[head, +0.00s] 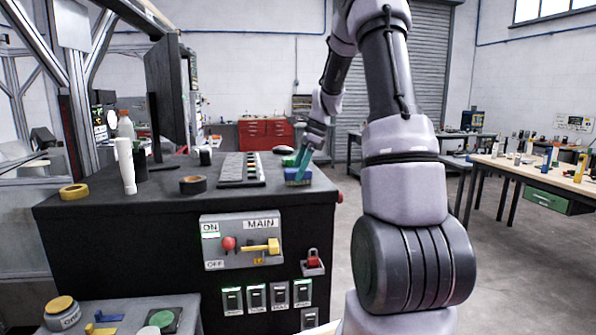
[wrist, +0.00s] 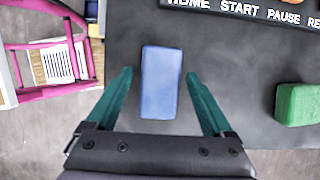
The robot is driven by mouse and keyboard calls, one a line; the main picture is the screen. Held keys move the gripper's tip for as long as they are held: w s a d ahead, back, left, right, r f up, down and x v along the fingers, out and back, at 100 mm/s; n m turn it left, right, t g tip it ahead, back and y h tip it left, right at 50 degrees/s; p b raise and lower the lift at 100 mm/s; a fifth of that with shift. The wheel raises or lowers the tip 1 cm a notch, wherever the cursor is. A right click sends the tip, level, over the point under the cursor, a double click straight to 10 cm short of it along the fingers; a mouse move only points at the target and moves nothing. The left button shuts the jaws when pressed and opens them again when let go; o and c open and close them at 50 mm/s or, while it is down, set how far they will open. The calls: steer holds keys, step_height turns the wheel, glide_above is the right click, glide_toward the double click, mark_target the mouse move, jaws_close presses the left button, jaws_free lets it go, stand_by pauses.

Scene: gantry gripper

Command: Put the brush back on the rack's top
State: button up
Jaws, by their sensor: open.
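A blue block-shaped thing (head: 297,179), which may be the brush, lies on the black cabinet top (head: 130,205) near its right end. In the wrist view the blue thing (wrist: 160,83) shows its plain upper face, and I see no bristles or handle. My gripper (head: 300,164) points down over it. In the wrist view my gripper (wrist: 158,74) is open, with one teal finger on each side of the blue thing and a visible gap on both sides. I cannot tell which thing is the rack.
A green block (wrist: 298,104) lies beside the blue thing. A labelled button panel (head: 241,168) is close by on the cabinet top. Black tape (head: 193,185), yellow tape (head: 74,192) and a white upright thing (head: 126,165) stand farther left. A pink frame (wrist: 45,95) is beyond the cabinet edge.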

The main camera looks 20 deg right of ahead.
steer(key=w+v, duration=0.1)
steer(key=v, duration=1)
steer(key=s+a+r+n+t+h, duration=0.1)
steer(key=s+a+r+n, duration=0.35)
steer(key=s, duration=0.25)
steer(key=s+a+n+t, duration=0.1)
steer(key=s+a+n, duration=0.2)
steer(key=s, duration=0.4)
steer(key=s+a+n+t+h, duration=0.1)
steer(key=s+a+n+t, duration=0.1)
steer(key=s, duration=0.5)
steer(key=s+a+n+t, duration=0.2)
steer(key=s+a+n, duration=0.2)
steer(key=s+n, duration=0.2)
steer(key=shift+s+r+n+h, duration=0.25)
steer(key=shift+s+n+h, duration=0.1)
steer(key=shift+s, duration=0.1)
